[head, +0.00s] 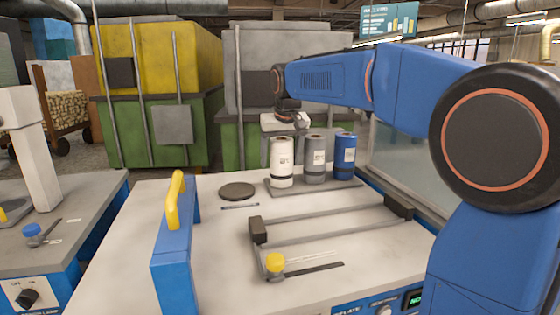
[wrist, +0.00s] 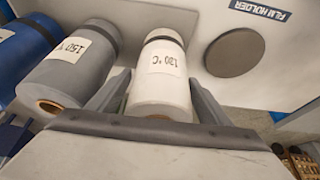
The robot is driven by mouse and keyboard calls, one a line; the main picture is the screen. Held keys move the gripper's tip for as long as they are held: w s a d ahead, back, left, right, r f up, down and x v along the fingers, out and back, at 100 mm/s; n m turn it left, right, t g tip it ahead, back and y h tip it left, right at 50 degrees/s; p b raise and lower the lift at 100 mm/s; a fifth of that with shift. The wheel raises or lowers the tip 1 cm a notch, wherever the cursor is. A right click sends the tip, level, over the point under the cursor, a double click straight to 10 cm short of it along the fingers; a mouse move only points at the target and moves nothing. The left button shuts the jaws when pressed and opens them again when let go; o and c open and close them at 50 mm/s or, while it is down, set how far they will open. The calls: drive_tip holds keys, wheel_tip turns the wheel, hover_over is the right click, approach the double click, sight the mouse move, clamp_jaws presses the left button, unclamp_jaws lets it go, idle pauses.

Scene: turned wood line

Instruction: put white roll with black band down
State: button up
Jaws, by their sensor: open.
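The white roll with a black band (head: 281,162) stands upright at the left end of a row of rolls on a grey tray (head: 315,187). In the wrist view the white roll (wrist: 161,80) carries a label reading 120 °C. My gripper (head: 290,118) is above the row in the head view. In the wrist view its two fingers are spread on either side of the white roll (wrist: 158,98), with the roll between them. The gripper is open; whether a finger touches the roll is hard to tell.
A grey roll (head: 315,160) stands close beside the white one, and a blue roll (head: 345,156) beyond it. A dark round disc (head: 237,191) lies to the left. A blue frame with a yellow handle (head: 174,230) rises at the front left.

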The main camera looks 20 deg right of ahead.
sight(284, 140)
drive_tip(key=v, duration=1)
drive_tip(key=shift+s+r, duration=0.15)
drive_tip(key=shift+r, duration=0.3)
